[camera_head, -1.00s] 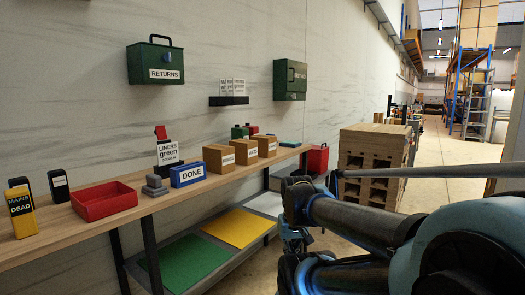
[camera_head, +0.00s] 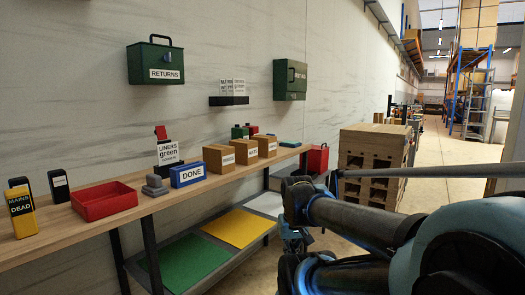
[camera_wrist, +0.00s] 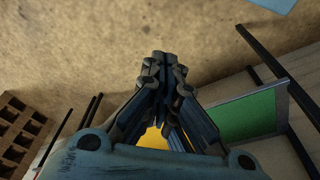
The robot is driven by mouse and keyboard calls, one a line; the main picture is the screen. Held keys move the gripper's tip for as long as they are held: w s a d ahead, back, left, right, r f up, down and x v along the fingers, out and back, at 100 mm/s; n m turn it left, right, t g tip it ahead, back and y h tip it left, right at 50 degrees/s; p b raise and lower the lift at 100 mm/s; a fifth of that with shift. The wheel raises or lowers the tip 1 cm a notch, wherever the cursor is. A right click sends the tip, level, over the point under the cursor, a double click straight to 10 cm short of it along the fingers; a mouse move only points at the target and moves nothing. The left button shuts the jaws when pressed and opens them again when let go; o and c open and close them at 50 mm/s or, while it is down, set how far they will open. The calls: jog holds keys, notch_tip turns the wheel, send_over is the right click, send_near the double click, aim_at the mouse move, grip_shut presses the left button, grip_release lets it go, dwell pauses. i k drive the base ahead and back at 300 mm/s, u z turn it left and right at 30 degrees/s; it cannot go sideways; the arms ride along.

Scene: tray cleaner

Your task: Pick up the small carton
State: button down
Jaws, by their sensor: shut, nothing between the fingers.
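Three brown cartons stand in a row on the wooden bench in the head view: a left carton (camera_head: 218,158), a middle carton (camera_head: 243,152) and a right carton (camera_head: 267,146). The middle and right ones carry white labels too small to read. They look similar in size, so I cannot tell which is the small one. My gripper (camera_wrist: 160,62) is shut and empty in the wrist view, over bare floor. In the head view it hangs low in front of the bench's right end, apart from the cartons and partly hidden by my arm.
The bench (camera_head: 150,204) also holds a red tray (camera_head: 104,201), a blue DONE box (camera_head: 188,174) and grey blocks (camera_head: 154,186). A lower shelf has green (camera_head: 185,262) and yellow (camera_head: 238,227) mats. A pallet stack (camera_head: 372,160) stands right of the bench; floor lies open beyond.

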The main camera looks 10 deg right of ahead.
aim_at(267, 143)
jog(key=z, duration=1.3)
jog(key=k, duration=0.95)
jog(key=u, duration=1.05)
jog(key=i, duration=1.3)
jog(key=z, duration=0.05)
